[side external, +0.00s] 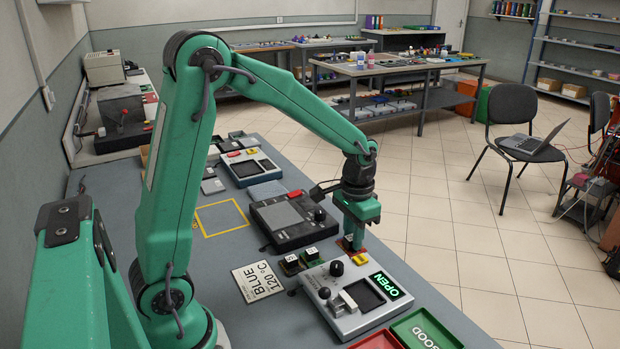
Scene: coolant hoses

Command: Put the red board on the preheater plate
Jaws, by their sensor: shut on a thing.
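My gripper (352,238) points down near the right edge of the bench and is shut on the red board (344,246), of which only a small reddish edge shows under the fingers. I cannot tell whether the board still touches the bench. The preheater plate (284,213) appears to be the grey panel on the dark device just left of and behind my gripper; nothing lies on it. Two dark green boards with white labels, a nearer one (290,264) and a farther one (311,254), sit left of my gripper.
A grey fixture (335,317) with a lit OPEN display stands in front of my gripper. A card (258,282) reads BLUE 120°C. A green GOOD tray (452,337) and a red tray (372,342) lie nearest. A yellow outlined square (222,218) is empty. Another device (249,168) stands farther back.

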